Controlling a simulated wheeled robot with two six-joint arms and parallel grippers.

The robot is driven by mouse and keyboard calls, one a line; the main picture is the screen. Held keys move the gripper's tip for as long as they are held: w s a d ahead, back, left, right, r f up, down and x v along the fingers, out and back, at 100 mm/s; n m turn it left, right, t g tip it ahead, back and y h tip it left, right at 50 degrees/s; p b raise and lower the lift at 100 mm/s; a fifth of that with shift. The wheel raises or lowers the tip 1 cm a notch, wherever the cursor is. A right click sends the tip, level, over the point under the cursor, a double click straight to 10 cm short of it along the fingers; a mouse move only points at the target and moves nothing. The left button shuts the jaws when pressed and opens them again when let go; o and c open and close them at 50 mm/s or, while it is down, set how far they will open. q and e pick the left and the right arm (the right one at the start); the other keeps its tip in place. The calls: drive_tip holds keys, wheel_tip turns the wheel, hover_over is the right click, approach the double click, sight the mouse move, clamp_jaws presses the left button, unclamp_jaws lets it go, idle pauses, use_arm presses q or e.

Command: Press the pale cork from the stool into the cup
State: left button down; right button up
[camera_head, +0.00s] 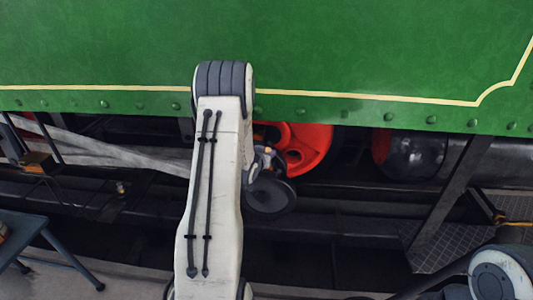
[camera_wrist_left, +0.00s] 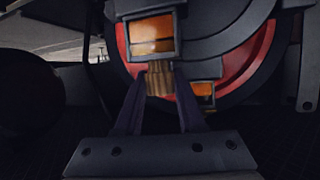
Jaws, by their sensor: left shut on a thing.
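In the left wrist view, my left gripper (camera_wrist_left: 160,80) is shut on a small tan, ribbed piece, which looks like the cork (camera_wrist_left: 159,82). Its upper end meets or overlaps the lower edge of a dark-framed box with an orange face (camera_wrist_left: 151,36). I cannot tell whether it is in or only in front of it. No cup is clearly recognisable; this box may be part of it. In the head view, my forearm largely hides the left gripper, and the cork is not clear. The blue-grey stool (camera_head: 32,232) stands at the left edge. My right gripper is out of view.
The tram's green side panel (camera_head: 350,50) overhangs the red wheel (camera_head: 305,145). Dark frame bars and a diagonal strut (camera_head: 452,190) surround the wheel. A second orange-faced part (camera_wrist_left: 203,90) is right of the fingers. A dark round tank (camera_head: 410,150) is farther right.

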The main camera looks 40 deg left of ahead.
use_arm(q)
drive_tip(key=shift+f+b, duration=0.35)
drive_tip(key=shift+f, duration=0.2)
idle(0.6)
drive_tip(key=shift+c, duration=2.1)
unclamp_jaws()
drive_tip(key=shift+s, duration=0.1)
drive_tip(key=p+v, duration=0.3)
drive_tip(key=v, duration=0.6)
drive_tip(key=s+d+r+m+g+h, duration=0.2)
drive_tip(key=d+m+g+h, duration=0.1)
drive_tip(key=d, duration=1.1)
drive_tip(key=s+d+r+m+g+h, duration=0.2)
drive_tip(key=d+m+g, duration=0.1)
drive_tip(key=d, duration=1.1)
drive_tip(key=s+d+r+m+g, duration=0.15)
drive_tip(key=s+d, duration=0.25)
drive_tip(key=s, duration=0.4)
drive_tip(key=s+d+r+m+g, duration=0.1)
drive_tip(key=s+d+m+g, duration=0.2)
drive_tip(key=s, duration=0.5)
drive_tip(key=s+d+r+m+g, duration=0.1)
drive_tip(key=s+d+r+g, duration=0.1)
drive_tip(key=s+d, duration=0.45)
wheel_tip(320, 180, up, 34)
drive_tip(key=s+a+p, duration=0.1)
drive_tip(key=p, duration=3.2)
drive_tip(key=shift+a+f+h+p, duration=0.2)
drive_tip(key=shift+a+h+p, duration=0.05)
drive_tip(key=shift+h+p, duration=0.05)
